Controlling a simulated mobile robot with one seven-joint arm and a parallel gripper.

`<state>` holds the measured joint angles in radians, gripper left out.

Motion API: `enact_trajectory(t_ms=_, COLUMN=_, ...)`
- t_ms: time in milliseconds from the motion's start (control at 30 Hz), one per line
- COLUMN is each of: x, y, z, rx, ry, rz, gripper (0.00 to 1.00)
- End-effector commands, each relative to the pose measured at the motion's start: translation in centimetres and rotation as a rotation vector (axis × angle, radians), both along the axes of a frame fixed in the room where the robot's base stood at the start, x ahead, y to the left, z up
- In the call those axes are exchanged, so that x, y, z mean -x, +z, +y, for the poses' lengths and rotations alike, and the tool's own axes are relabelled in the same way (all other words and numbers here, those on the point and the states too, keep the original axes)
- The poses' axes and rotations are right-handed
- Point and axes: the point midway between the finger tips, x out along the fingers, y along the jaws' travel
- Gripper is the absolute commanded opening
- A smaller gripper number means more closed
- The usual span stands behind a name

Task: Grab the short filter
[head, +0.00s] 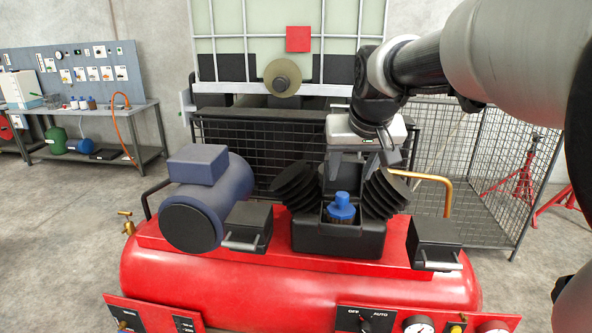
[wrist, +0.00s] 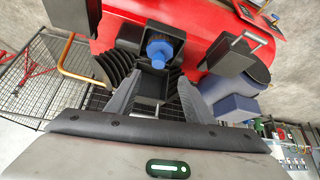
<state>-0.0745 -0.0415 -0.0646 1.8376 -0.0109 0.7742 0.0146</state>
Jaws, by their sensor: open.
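The short filter appears to be the blue-topped piece with a dark ribbed lower part (head: 342,208). It stands upright in an open black housing (head: 312,242) on top of the red compressor, between two finned black cylinders. The filter also shows in the wrist view (wrist: 159,50), near the top centre, beyond and roughly between my fingertips. My gripper (head: 363,165) is open and empty, pointing down above and slightly behind the filter, apart from it. Its two fingers also show in the wrist view (wrist: 158,82). The filter's lower end is hidden in the housing.
Finned cylinders (head: 297,186) (head: 386,193) flank the filter closely. Black boxes with handles (head: 249,226) (head: 434,243) and a blue motor (head: 207,203) sit on the red tank (head: 170,270). A brass pipe (head: 446,192) rises at right. A wire cage (head: 240,150) stands behind.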

Motion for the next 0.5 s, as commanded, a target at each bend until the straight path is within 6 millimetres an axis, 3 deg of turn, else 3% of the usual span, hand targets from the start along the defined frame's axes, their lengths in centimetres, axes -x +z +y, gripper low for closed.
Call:
enact_trajectory(t_ms=267, x=-3.1, y=-5.1, z=0.0, rx=0.001, ry=-0.001, rz=0.005, gripper=0.47)
enact_trajectory(t_ms=500, x=-4.3, y=-6.7, z=0.0, rx=0.000, ry=0.000, rz=0.001, gripper=0.47)
